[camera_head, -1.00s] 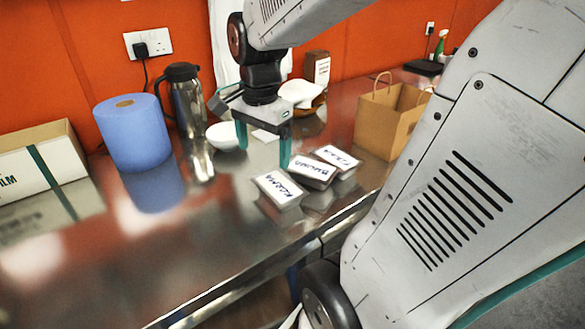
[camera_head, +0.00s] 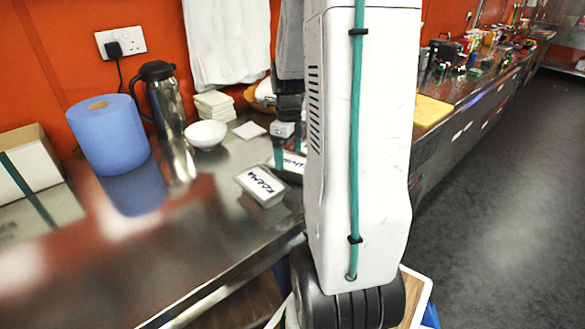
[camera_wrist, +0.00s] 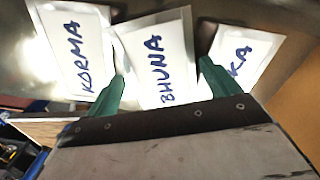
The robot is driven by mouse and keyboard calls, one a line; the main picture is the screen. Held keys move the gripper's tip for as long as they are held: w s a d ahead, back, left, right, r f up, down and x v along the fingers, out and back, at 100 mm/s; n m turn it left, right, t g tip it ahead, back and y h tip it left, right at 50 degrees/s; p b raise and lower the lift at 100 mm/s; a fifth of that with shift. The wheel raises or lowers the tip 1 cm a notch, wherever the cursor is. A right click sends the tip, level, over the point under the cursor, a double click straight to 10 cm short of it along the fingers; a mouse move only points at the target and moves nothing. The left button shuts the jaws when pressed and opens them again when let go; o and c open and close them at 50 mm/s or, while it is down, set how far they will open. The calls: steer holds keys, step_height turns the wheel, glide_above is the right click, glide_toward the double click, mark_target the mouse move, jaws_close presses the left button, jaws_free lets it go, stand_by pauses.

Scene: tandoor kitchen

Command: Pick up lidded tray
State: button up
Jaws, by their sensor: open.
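Three lidded trays with white lettered lids sit in a row on the steel counter. The tray marked KORMA (camera_head: 262,187) also shows at the left of the wrist view (camera_wrist: 68,50). The tray marked BHUNA (camera_head: 291,162) is the middle one and lies between my fingers in the wrist view (camera_wrist: 157,48). The third lid (camera_wrist: 246,48), ending in KA, is at the right there and is hidden by my arm in the head view. My gripper (camera_wrist: 163,72) is open, its teal fingers on either side of the BHUNA tray. I cannot tell whether they touch it.
A white bowl (camera_head: 206,134), a stack of white napkins (camera_head: 215,106), a steel flask (camera_head: 165,98) and a blue paper roll (camera_head: 108,135) stand at the back left. A yellow board (camera_head: 432,112) lies to the right.

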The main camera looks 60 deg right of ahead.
step_height(320, 180, down, 2)
steer(key=shift+f, duration=0.15)
steer(key=c, duration=1)
steer(key=shift+r, duration=0.2)
